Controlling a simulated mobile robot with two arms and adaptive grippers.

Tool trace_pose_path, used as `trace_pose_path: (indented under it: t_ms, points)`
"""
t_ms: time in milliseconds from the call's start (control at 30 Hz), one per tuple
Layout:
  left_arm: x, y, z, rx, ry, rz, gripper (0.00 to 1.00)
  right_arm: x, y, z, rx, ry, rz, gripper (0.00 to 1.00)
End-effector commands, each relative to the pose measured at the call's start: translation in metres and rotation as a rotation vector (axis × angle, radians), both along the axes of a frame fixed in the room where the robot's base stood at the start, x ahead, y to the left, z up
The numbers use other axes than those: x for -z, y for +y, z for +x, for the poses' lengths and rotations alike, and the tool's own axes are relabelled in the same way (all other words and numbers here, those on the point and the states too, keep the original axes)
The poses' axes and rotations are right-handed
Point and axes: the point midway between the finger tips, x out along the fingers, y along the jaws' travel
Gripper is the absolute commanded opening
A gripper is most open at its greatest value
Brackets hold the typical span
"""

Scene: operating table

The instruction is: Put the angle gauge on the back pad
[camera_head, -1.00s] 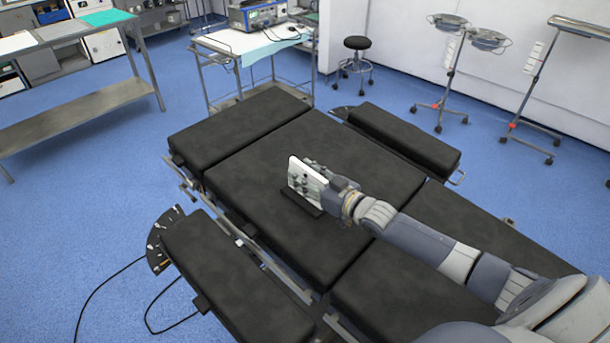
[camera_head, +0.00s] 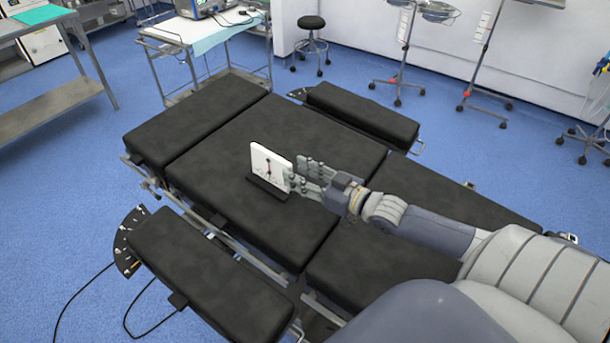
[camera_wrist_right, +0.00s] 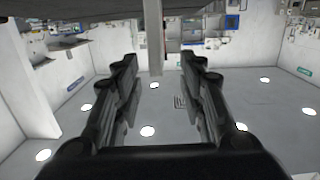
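The angle gauge (camera_head: 268,168), a white square plate with a dark pointer on a black base (camera_head: 268,188), stands upright on the large middle pad (camera_head: 235,205), the back pad. My right gripper (camera_head: 305,175) is low over that pad, just right of the gauge, with its fingers pointing at the plate. In the right wrist view the fingers (camera_wrist_right: 160,80) are apart with nothing clasped. A pale upright strip (camera_wrist_right: 154,40) ahead of them looks like the gauge seen edge-on. In the head view the fingertips overlap the plate's right edge; contact cannot be told. My left gripper is not in view.
Narrow side pads (camera_head: 205,270) and (camera_head: 365,112) flank the middle pad, and a head-end pad (camera_head: 195,120) lies beyond it. A cart (camera_head: 200,45) with a device, a stool (camera_head: 311,25) and wheeled stands are behind. The pad around the gauge is clear.

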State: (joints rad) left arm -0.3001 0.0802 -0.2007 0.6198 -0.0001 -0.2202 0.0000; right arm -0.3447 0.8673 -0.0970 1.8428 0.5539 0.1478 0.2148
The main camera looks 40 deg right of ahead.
Motion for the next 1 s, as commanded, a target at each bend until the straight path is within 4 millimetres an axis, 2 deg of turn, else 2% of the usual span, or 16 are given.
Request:
trace_pose_path:
  t_ms: [200,800,867,1000]
  points:
    - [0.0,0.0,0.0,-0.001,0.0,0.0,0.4,-0.002,-0.003,-0.011,-0.001,-0.001,-0.001,0.38]
    - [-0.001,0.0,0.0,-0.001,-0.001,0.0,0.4,-0.003,-0.004,-0.012,-0.001,-0.001,-0.001,0.38]
    - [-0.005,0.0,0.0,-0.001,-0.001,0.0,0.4,-0.007,-0.004,-0.012,-0.001,-0.001,-0.001,0.38]
    - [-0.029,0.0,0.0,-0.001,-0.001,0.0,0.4,-0.031,-0.004,-0.012,-0.001,-0.001,-0.001,0.38]
